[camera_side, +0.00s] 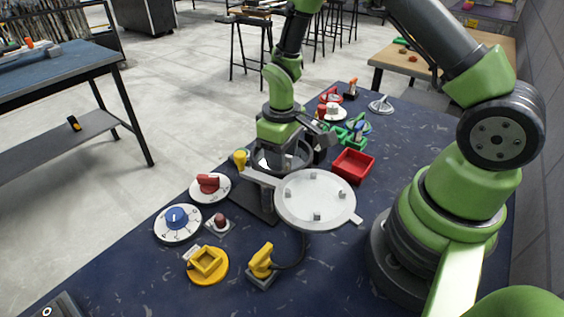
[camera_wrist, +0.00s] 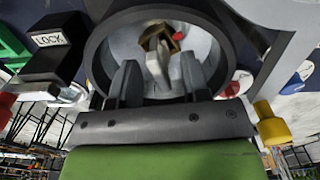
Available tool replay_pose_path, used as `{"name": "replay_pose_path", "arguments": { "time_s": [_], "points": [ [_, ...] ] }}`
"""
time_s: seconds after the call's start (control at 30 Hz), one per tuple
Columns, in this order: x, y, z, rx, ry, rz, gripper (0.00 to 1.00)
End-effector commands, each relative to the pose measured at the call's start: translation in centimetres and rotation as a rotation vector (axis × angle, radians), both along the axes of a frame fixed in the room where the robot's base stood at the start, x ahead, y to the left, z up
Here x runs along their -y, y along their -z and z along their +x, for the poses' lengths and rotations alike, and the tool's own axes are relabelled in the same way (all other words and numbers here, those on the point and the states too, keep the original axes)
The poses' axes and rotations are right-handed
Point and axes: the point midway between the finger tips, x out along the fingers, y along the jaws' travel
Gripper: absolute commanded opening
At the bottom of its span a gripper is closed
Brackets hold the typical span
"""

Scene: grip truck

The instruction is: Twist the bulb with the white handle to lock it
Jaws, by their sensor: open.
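The white handle (camera_wrist: 158,66) stands inside a round dark ring (camera_wrist: 98,62) in the wrist view, with a brown, boxy part (camera_wrist: 160,38) just beyond it. My gripper (camera_wrist: 160,76) is open, with one dark finger on each side of the white handle. I cannot tell whether either finger touches it. In the side view my gripper (camera_side: 284,150) points down into the dark ring (camera_side: 262,166), and the arm hides the handle. A black block with a white LOCK label (camera_wrist: 50,39) is beside the ring in the wrist view.
A round white plate (camera_side: 314,198) with small grey blocks is close beside the ring. A yellow knob (camera_side: 241,158), a red knob (camera_side: 208,183), a blue dial (camera_side: 177,218) and a red tray (camera_side: 353,165) are around it.

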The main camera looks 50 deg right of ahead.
Motion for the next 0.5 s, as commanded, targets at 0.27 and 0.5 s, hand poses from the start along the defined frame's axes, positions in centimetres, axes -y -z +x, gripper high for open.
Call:
{"name": "replay_pose_path", "arguments": {
  "time_s": [0.27, 0.5],
  "points": [
    [0.0, -2.5, 0.1, 0.003, 0.000, -0.001, 0.43],
    [0.0, -4.5, 0.0, 0.002, 0.000, 0.000, 0.43]
  ]
}}
